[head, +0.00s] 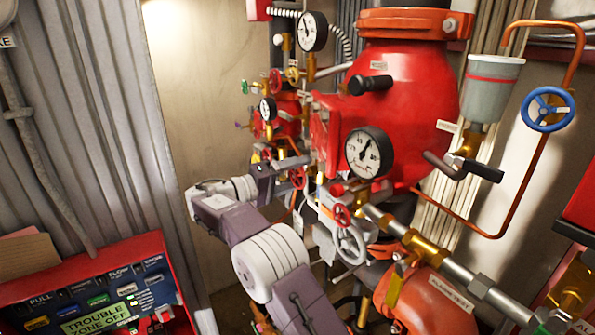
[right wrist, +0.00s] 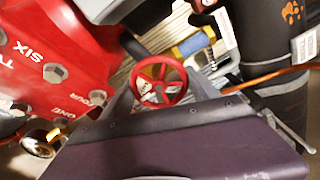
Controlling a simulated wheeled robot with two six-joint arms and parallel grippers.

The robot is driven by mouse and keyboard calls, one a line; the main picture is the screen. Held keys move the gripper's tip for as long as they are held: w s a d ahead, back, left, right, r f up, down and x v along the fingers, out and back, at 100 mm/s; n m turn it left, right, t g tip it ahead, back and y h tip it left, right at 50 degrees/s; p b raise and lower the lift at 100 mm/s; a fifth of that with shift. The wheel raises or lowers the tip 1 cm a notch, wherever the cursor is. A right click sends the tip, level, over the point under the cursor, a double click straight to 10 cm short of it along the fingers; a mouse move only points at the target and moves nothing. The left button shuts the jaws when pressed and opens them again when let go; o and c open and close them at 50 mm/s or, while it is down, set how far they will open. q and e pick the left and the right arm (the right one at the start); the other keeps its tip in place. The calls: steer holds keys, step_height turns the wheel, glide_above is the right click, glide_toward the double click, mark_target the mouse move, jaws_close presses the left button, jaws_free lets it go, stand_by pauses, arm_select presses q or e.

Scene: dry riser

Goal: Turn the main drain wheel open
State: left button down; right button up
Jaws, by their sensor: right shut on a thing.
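A small red handwheel (head: 297,178) sits left of the big red valve body, at the end of my right arm. My right gripper (head: 292,167) is shut on this red wheel. In the right wrist view the red wheel (right wrist: 161,86) shows its spokes and rim between the gripper's fingers (right wrist: 165,98). I cannot read a label that names the main drain wheel. Another red handwheel (head: 341,215) and a larger grey handwheel (head: 350,244) sit lower right of the gripper. My left gripper is not in view.
The red valve body (head: 400,90) carries a large gauge (head: 369,153). A black-handled lever (head: 483,171) and a blue handwheel (head: 548,109) are to the right. A red-framed alarm panel (head: 100,300) stands lower left. Pipes crowd the area around the wheels.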

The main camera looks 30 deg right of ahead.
steer(key=n+p, duration=0.2)
steer(key=n, duration=0.3)
steer(key=shift+r+n+p, duration=0.15)
steer(key=shift+n+p, duration=0.15)
steer(key=shift+p, duration=0.1)
steer(key=n+p, duration=0.3)
steer(key=n, duration=0.4)
steer(key=n+p, duration=0.1)
steer(key=n, duration=0.1)
steer(key=shift+f, duration=0.3)
steer(key=n, duration=0.4)
steer(key=shift+s+f+n, duration=0.1)
steer(key=shift+s+n, duration=0.05)
steer(key=shift+n, duration=0.25)
steer(key=o, duration=1.4)
steer(key=shift+d, duration=0.1)
steer(key=shift+c, duration=0.2)
